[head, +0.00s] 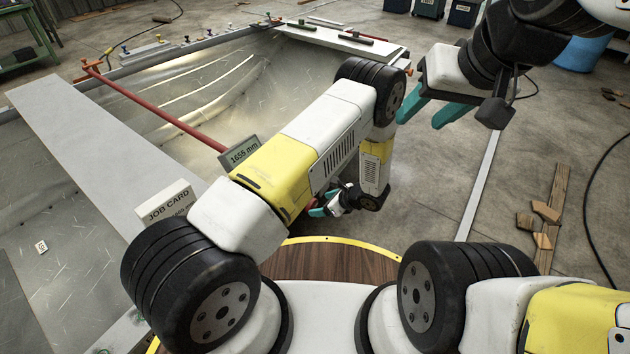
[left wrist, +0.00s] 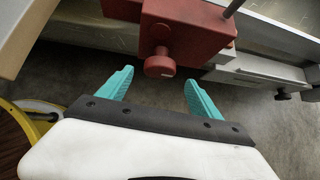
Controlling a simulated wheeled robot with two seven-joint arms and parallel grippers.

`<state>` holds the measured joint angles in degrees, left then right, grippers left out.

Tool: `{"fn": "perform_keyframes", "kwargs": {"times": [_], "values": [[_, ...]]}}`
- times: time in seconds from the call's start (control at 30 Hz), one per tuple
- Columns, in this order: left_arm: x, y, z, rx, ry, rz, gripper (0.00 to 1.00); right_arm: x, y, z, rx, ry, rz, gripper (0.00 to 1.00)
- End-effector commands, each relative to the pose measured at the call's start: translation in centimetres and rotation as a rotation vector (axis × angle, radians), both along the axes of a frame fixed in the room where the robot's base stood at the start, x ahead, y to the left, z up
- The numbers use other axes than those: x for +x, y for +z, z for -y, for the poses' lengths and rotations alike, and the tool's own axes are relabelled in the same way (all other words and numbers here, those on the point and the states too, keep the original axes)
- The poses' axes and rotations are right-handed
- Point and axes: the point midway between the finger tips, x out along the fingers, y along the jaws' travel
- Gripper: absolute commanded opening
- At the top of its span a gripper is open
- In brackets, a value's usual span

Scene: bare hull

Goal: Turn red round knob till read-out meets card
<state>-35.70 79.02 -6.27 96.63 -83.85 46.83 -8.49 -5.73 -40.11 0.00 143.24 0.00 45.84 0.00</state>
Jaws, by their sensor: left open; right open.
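The red round knob (left wrist: 160,64) sticks out of a red block (left wrist: 188,30) in the left wrist view. My left gripper (left wrist: 160,78) is open, with its teal fingers on either side of the knob; I cannot tell whether they touch it. In the head view my left gripper (head: 320,207) is partly hidden by its own arm, and the knob is hidden. The read-out (head: 240,152) shows 1655 mm. The job card (head: 167,206) stands on a grey plank; its number is partly covered by my left arm. My right gripper (head: 432,108) is open and empty, raised at the right.
A red bar (head: 160,112) runs across the metal hull to the read-out. A long grey plank (head: 85,150) lies at the left. A white board with dark tools (head: 340,42) lies at the far edge. Wood scraps (head: 545,222) and a black cable lie on the right floor.

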Motion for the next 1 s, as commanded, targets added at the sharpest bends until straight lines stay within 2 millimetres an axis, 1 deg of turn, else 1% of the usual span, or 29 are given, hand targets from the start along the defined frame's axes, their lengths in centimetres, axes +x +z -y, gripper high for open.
{"fn": "perform_keyframes", "kwargs": {"times": [0.03, 0.2, 0.4, 0.53, 0.77, 0.87, 1.0], "values": [[0.3, -0.6, -0.6, 0.001, 0.003, -0.001, 0.74, 0.0, 0.0, 0.0, 0.0, 0.0, 0.0, 0.47], [1.5, -2.5, -2.2, 0.001, 0.004, 0.0, 0.74, 0.0, 0.0, 0.0, 0.0, 0.0, 0.0, 0.47], [2.5, -4.2, -3.5, -0.001, 0.003, -0.001, 0.74, 0.0, 0.0, 0.0, 0.0, 0.0, 0.0, 0.47], [2.8, -4.6, -3.9, -0.001, 0.003, 0.001, 0.74, 0.0, 0.0, 0.0, 0.0, 0.0, 0.0, 0.47], [2.9, -4.7, -3.9, -0.001, 0.003, 0.001, 0.74, 0.0, 0.0, 0.0, 0.0, 0.0, 0.0, 0.47], [2.9, -4.7, -3.9, -0.001, 0.003, 0.001, 0.56, 0.0, 0.0, 0.0, 0.0, 0.0, 0.0, 0.47], [2.9, -4.6, -3.8, -0.001, 0.003, 0.001, 0.29, 0.0, 0.0, 0.0, 0.0, 0.0, 0.0, 0.47]]}}
